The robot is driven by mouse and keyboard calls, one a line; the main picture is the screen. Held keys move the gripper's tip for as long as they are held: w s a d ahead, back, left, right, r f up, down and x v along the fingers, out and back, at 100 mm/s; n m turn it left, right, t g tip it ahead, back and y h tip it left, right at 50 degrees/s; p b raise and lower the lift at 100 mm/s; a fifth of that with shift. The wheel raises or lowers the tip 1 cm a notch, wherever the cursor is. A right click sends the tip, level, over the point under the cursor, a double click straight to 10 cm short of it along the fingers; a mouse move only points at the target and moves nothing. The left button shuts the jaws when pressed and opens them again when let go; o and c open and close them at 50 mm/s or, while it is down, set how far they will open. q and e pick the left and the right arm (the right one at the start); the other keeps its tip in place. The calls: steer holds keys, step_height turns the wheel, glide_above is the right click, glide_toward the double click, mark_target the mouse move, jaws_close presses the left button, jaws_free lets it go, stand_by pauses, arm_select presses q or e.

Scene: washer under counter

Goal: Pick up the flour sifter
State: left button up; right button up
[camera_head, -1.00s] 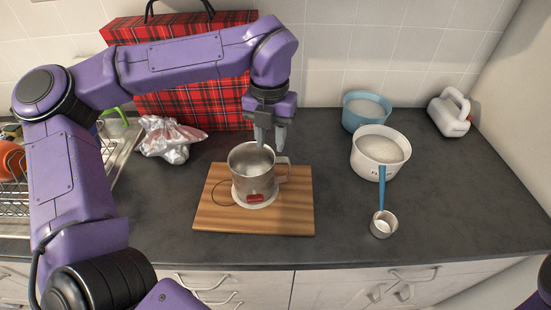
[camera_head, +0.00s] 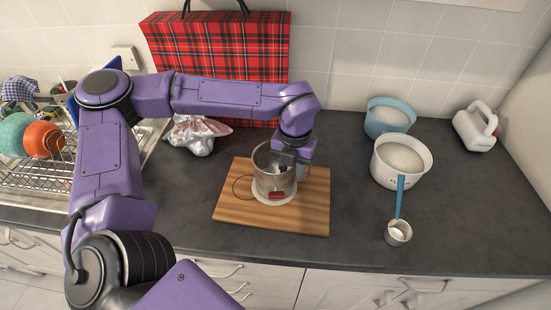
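The flour sifter (camera_head: 268,181) is a metal cup with a red part low on its front. It stands upright on a white round base on the wooden cutting board (camera_head: 240,210). My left gripper (camera_head: 288,168) points down at the sifter's right rim, with its fingers overlapping the rim and the handle side. The sifter's handle is mostly hidden behind the gripper. The fingertips are too hidden to tell whether they are open or closed on it. My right gripper is not in view.
A white bowl (camera_head: 390,178) of flour, a blue bowl (camera_head: 378,128) and a measuring cup (camera_head: 398,232) stand to the right. A hand mixer (camera_head: 475,130) is at the far right. A plaid bag (camera_head: 215,50), a foil-like bag (camera_head: 195,138) and a dish rack (camera_head: 40,175) are behind and left.

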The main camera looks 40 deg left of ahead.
arm_select(q)
steer(key=c, duration=0.5)
steer(key=shift+w+f, duration=0.1)
jaws_close()
stand_by(0.7)
